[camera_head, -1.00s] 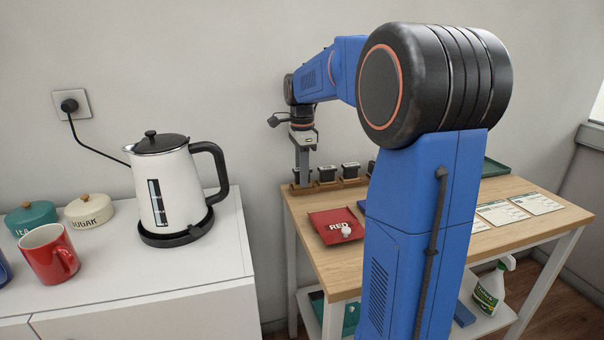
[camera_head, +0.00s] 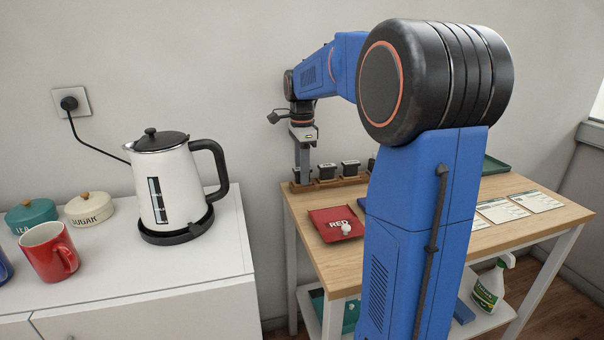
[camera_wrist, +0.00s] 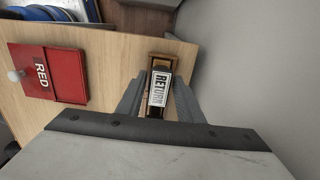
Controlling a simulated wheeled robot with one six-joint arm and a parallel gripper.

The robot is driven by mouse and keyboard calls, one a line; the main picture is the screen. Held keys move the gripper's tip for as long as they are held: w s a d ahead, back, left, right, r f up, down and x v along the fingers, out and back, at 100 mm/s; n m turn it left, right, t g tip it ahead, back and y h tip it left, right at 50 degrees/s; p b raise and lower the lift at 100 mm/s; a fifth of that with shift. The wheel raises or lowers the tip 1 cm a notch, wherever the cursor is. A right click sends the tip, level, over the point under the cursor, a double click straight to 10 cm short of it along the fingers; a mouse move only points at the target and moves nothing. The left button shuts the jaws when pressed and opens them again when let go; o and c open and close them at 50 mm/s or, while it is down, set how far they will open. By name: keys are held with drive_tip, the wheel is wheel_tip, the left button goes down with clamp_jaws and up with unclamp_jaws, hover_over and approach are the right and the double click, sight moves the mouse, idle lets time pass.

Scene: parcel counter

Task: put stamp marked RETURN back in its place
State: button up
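The stamp marked RETURN (camera_wrist: 158,89) shows its white label in the wrist view. It is upright at the far-left end of the wooden stamp rack (camera_head: 340,182). My gripper (camera_head: 303,167) points straight down there, with one finger on each side of the stamp. In the wrist view the fingers (camera_wrist: 159,95) look slightly apart from the stamp, so the gripper appears open around it. The stamp's lower part and the slot under it are hidden.
Other dark stamps (camera_head: 350,168) stand in the rack just right of my gripper. White forms (camera_head: 538,201) lie at the right of the wooden table. A kettle (camera_head: 168,185) stands on the white cabinet at left.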

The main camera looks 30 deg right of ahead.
drive_tip(key=shift+r, duration=2.35)
drive_tip(key=o, duration=0.6)
drive_tip(key=shift+c, duration=0.2)
wheel_tip(320, 180, up, 17)
drive_tip(key=shift+r, duration=0.2)
drive_tip(key=shift+w, duration=0.1)
